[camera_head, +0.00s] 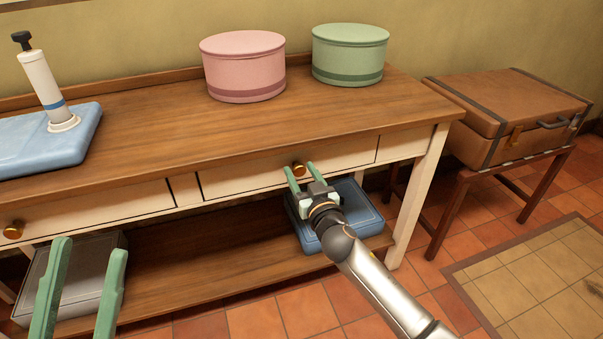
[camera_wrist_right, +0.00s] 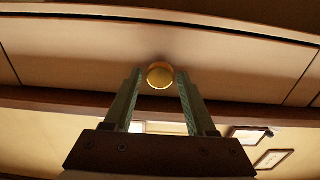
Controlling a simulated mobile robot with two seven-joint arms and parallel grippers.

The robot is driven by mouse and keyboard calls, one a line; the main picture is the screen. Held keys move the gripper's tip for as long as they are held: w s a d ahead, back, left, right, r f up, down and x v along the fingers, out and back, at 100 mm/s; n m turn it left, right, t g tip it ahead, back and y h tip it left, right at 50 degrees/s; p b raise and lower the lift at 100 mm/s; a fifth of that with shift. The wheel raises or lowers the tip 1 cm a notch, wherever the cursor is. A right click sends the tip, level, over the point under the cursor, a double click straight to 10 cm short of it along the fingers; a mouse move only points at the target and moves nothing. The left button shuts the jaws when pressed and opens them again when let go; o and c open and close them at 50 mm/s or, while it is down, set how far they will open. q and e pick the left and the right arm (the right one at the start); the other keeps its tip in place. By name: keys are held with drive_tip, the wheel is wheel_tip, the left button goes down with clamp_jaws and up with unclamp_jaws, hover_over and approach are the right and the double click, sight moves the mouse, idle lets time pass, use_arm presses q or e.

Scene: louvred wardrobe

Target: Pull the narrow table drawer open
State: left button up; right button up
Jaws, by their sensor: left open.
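The wooden-topped table has two cream drawer fronts that look closed. The right-hand drawer (camera_head: 240,177) has a round brass knob (camera_head: 299,169), which also shows in the right wrist view (camera_wrist_right: 160,76). My right gripper (camera_head: 302,170) is in front of this drawer. Its two green fingers are apart, one on each side of the knob, with slight gaps visible in the wrist view. The left-hand drawer (camera_head: 90,208) has its own brass knob (camera_head: 13,230). My left gripper (camera_head: 90,246) is open and empty at the lower left, in front of the table.
A blue case (camera_head: 366,212) and a grey case (camera_head: 75,290) lie on the lower shelf (camera_head: 215,247). Pink (camera_head: 243,70) and green (camera_head: 350,55) round boxes and a white pump (camera_head: 42,85) on a blue bag stand on top. A brown suitcase (camera_head: 510,105) rests on a stand at right.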

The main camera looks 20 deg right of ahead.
clamp_jaws()
idle(1.1)
